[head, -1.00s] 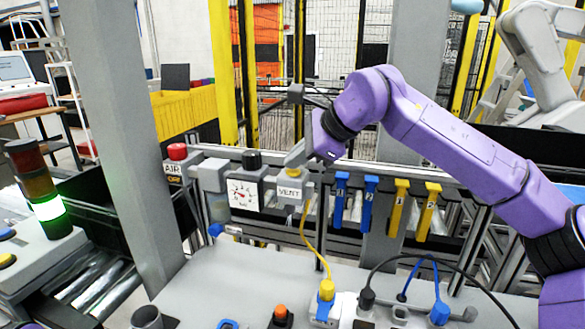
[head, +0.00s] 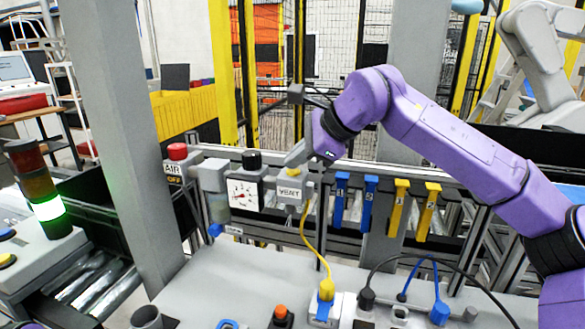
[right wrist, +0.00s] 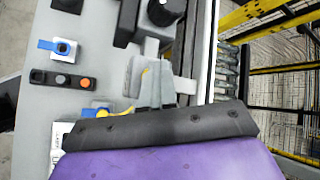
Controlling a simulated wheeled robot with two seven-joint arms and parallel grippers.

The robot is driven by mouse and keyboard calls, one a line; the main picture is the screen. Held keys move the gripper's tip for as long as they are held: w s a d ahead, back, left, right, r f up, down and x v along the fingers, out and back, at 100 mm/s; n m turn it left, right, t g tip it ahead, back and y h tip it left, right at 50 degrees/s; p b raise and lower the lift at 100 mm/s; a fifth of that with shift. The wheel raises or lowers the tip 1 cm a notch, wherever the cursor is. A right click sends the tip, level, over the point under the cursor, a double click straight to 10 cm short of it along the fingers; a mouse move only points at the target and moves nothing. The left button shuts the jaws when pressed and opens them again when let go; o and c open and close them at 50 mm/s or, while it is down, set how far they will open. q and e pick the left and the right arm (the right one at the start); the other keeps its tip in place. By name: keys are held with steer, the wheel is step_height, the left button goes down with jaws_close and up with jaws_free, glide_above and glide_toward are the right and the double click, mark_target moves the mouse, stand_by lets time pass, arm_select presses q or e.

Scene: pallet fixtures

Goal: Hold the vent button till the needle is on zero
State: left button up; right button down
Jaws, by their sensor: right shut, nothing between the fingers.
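The grey vent box (head: 289,194) with its VENT label hangs on the rail, with a yellow cable running down from it. Beside it on the left is the white-faced pressure gauge (head: 243,193) with a red needle; its exact reading is too small to tell. My right gripper (head: 294,158) comes down from the upper right, shut and empty, with its tips at the top of the vent box. The right wrist view also shows the shut fingers (right wrist: 155,88). My left gripper is not in view.
A red-knobbed AIR box (head: 176,163) marked OFF and a grey filter unit (head: 213,178) stand left of the gauge. Blue and yellow tags (head: 401,208) hang to the right. Plugs and cables sit on the grey bench (head: 262,270) below. A grey post (head: 120,150) rises at left.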

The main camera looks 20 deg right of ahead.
mark_target(297, 172)
stand_by(0.9)
steer(key=shift+r+p, duration=0.9)
step_height(297, 172, up, 5)
steer(key=p, duration=0.4)
